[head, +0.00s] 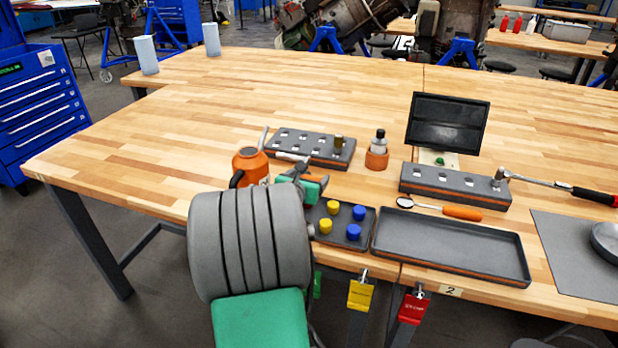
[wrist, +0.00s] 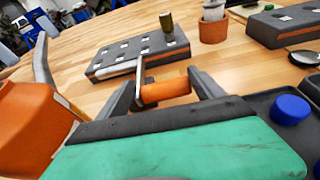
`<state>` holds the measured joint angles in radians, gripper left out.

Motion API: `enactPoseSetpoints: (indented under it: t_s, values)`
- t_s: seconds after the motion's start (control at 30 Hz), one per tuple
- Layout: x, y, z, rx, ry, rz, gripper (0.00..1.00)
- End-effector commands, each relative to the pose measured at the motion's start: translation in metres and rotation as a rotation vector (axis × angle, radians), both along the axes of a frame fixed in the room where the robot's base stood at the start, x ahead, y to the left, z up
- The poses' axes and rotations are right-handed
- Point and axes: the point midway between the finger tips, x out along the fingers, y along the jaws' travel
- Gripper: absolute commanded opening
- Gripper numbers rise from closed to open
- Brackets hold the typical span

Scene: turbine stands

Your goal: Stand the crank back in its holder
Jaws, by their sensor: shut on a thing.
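My gripper (wrist: 165,84) is shut on the crank's orange grip (wrist: 164,91). A thin grey metal part (wrist: 140,72) of the crank rises at the grip's left end. The crank is held above the table in front of a grey block with square holes (wrist: 112,66), apart from it as far as I can tell. That block also shows in the head view (head: 295,149), with a brass-coloured piece (head: 339,143) standing at its right end. A second grey holed block (head: 455,187) stands to the right. I cannot tell which one is the crank's holder. My gripper (head: 304,172) partly hides the crank there.
An orange oil can (head: 249,165) with a tall spout stands close left of my gripper. A tray of yellow and blue caps (head: 342,238) lies just right. An orange cup with a bottle (head: 377,158) and an empty tray (head: 450,250) are farther right.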

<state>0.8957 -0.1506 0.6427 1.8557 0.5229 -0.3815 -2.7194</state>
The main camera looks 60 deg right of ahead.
Motion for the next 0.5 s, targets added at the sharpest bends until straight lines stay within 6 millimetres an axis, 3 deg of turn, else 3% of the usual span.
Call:
enactPoseSetpoints:
  t_s: [0.37, 0.4, 0.5]
  values:
    - [0.0, 0.0, -0.009, 0.0, 0.0, 0.0, 0.04]
    - [0.0, 0.0, -0.01, 0.002, 0.001, 0.0, 0.79]
    - [0.0, 0.0, -0.01, 0.002, 0.001, 0.0, 0.87]
